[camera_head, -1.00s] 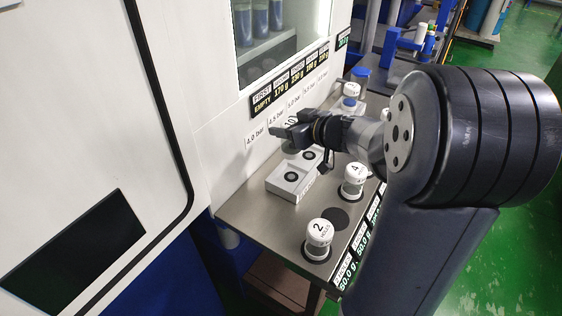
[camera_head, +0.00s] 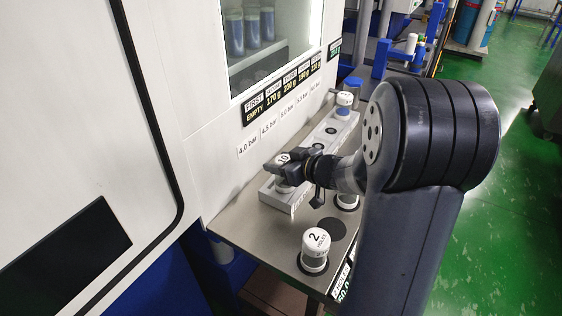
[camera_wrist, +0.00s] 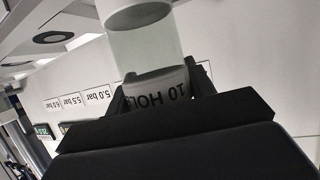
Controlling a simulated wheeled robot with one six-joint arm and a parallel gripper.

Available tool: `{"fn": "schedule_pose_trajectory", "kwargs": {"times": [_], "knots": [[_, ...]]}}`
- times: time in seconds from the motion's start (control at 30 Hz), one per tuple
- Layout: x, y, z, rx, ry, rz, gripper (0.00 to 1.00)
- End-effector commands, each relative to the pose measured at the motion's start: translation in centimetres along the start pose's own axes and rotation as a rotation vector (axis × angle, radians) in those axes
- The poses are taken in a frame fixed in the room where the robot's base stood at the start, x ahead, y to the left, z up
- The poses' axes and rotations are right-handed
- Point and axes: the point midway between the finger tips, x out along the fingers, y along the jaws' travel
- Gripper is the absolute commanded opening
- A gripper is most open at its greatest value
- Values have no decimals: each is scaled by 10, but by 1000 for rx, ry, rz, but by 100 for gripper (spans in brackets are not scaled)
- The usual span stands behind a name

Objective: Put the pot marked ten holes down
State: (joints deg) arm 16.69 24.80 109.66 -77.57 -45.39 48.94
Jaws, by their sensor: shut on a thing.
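The pot marked ten holes (camera_wrist: 160,92) is between my gripper's fingers in the wrist view. It has a white labelled cap, a clear body and a white far end cut off by the frame. In the head view its cap marked 10 (camera_head: 284,158) shows at my gripper (camera_head: 288,169), shut on it. The pot looks upright over the near end of a long pale block (camera_head: 270,196) by the machine wall. I cannot tell whether its base touches the block.
The block has dark round recesses; one shows in the wrist view (camera_wrist: 53,37). The pot marked 2 (camera_head: 315,250) stands at the bench front beside an empty dark disc (camera_head: 331,229). Another pot (camera_head: 347,201) is partly hidden behind my wrist.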

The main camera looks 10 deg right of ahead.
Motion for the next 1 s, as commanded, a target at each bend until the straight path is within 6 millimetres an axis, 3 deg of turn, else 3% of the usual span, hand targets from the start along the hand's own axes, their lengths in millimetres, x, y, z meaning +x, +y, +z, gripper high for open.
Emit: {"fn": "schedule_pose_trajectory", "kwargs": {"times": [0.27,0.6,0.77,1.0], "knots": [[0,0,0,0,0,0,72],[-4,0,-4,-1,1,2,73],[-30,1,-5,0,2,5,73],[-80,2,-5,0,1,6,73]]}}
